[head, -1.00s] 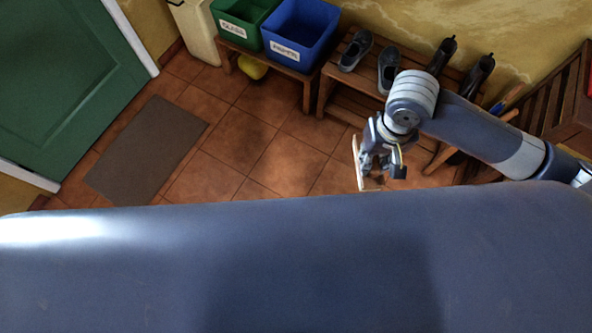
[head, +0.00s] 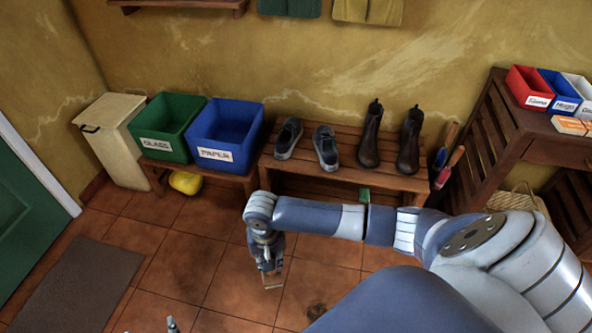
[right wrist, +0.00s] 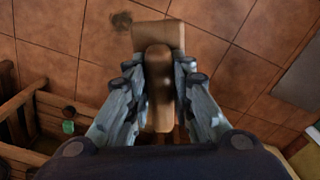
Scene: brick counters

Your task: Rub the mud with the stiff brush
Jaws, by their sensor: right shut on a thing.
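The stiff brush (right wrist: 158,38), a pale wooden block with a rounded darker grip, is held between the fingers of my right gripper (right wrist: 160,90). In the head view the brush (head: 272,282) shows below my right gripper (head: 268,264), over the tiled floor. Its bristles are hidden. The mud (head: 316,311) is a dark patch on the tiles, to the right of and nearer than the brush. It also shows in the right wrist view (right wrist: 121,20), up and left of the brush, apart from it. A small grey tip at the bottom edge of the head view may be my left gripper (head: 172,325).
A shoe bench (head: 345,178) stands at the wall with shoes and boots on it. Green (head: 165,128) and blue (head: 224,137) bins are left of it. A grey mat (head: 78,285) lies at the left by the green door. Tiled floor between is clear.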

